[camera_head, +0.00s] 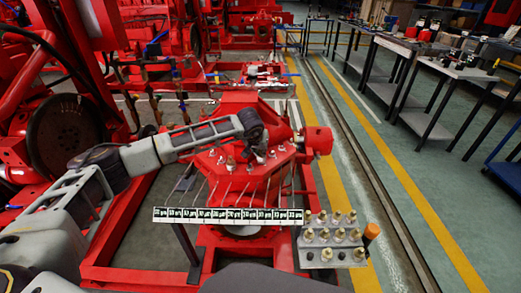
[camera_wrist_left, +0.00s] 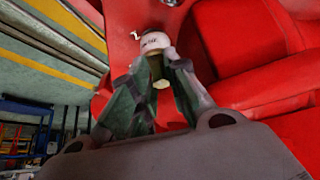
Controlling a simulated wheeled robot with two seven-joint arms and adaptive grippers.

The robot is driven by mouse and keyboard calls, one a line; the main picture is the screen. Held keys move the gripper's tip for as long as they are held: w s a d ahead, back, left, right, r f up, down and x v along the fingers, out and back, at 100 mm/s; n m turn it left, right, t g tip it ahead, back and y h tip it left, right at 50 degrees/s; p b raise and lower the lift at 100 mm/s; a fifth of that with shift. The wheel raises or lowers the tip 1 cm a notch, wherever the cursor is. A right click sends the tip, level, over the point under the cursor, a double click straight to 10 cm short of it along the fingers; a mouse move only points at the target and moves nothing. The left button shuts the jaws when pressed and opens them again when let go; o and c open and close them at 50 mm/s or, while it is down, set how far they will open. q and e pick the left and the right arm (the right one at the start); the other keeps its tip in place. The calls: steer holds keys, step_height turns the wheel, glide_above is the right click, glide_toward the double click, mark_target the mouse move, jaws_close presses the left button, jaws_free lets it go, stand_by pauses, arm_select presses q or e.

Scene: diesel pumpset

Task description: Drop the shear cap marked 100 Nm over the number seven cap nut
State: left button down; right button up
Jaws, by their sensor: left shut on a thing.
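My left gripper (camera_head: 258,155) is over the top of the red pump housing (camera_head: 240,185). In the left wrist view its fingers (camera_wrist_left: 158,85) are closed around a small cap (camera_wrist_left: 155,42) with a pale band and a brassy end. The band carries dark printing that I cannot read for sure. Red metal lies close behind the cap. Several cap nuts (camera_head: 231,163) stand on the housing, with thin lines running down to a white number strip (camera_head: 228,215). Its numbers are too small to read surely, so I cannot tell which nut is number seven. Any nut beneath the gripper is hidden. My right gripper is not in view.
A grey stepped rack (camera_head: 318,256) with several brass-and-white caps stands at the lower right, beside an orange-topped tool (camera_head: 371,232). Red machinery with a large dark wheel (camera_head: 62,133) stands at the left. Benches (camera_head: 440,75) line the right, beyond a clear green floor.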

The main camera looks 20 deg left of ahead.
arm_select(q)
steer(key=shift+f, duration=0.3)
steer(key=c, duration=1.3)
jaws_free()
steer(key=shift+w, duration=0.1)
steer(key=shift+a, duration=0.15)
steer(key=shift+a+r, duration=0.1)
steer(key=shift+r, duration=0.35)
steer(key=v, duration=0.7)
steer(key=d+v, duration=0.1)
steer(key=v, duration=0.3)
steer(key=shift+s, duration=0.35)
steer(key=shift+r+p, duration=1.85)
steer(key=shift+r, duration=1.65)
